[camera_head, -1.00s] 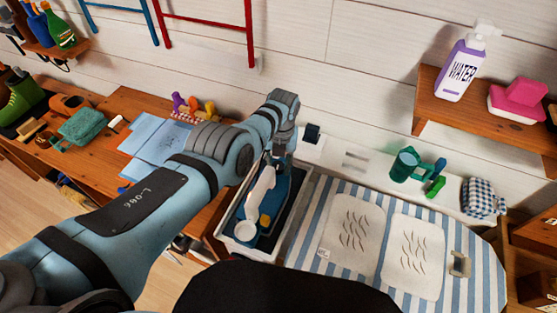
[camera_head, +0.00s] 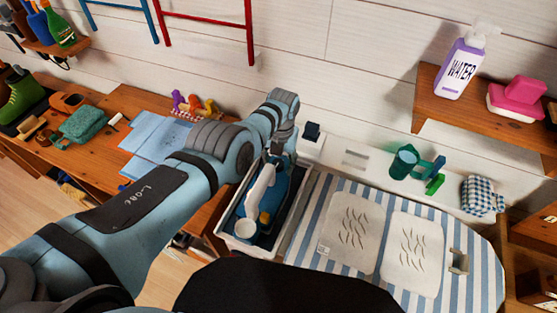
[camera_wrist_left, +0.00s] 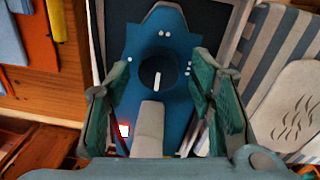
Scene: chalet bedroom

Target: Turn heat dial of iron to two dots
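The blue iron (camera_head: 279,196) with a white handle (camera_head: 262,188) rests in a white-rimmed tray (camera_head: 227,212) in the head view. In the left wrist view the iron (camera_wrist_left: 185,108) shows its round dark dial (camera_wrist_left: 150,72). The dial's white pointer mark lies in its lower half, toward the grey-white handle. Small white dots sit around the dial: one at left, two at top, several at right. My left gripper (camera_wrist_left: 163,108) is open, its green-padded fingers on either side of the iron and apart from the dial. My right gripper is not in view.
A striped ironing board (camera_head: 313,232) lies right of the tray. A white ledge (camera_head: 355,160) behind holds a green cup (camera_head: 403,162). A wooden desk (camera_head: 99,147) with blue papers (camera_head: 147,150) is left.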

